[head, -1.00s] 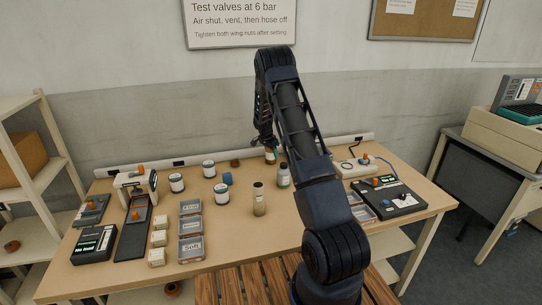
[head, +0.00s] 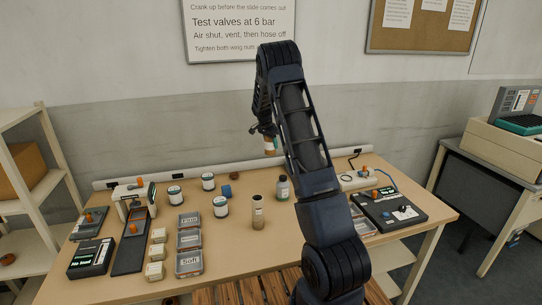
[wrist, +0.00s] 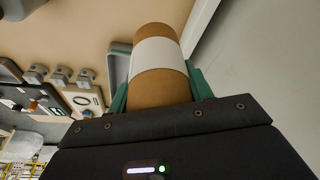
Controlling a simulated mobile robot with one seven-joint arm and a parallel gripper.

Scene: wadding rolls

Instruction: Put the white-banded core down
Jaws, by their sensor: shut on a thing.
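The white-banded core is a brown cylinder with a broad white band around its middle. In the wrist view the core (wrist: 157,88) sits between the green fingers of my gripper (wrist: 160,92), which is shut on it. In the head view the core (head: 270,147) hangs below my gripper (head: 265,131), above the far part of the table (head: 330,225), with clear space under it. My arm hides part of the table behind and right of it.
Several white-wrapped rolls (head: 221,207) and a blue piece (head: 226,191) are to the left. Labelled trays (head: 189,241) lie in front; a black device (head: 393,209) is at right.

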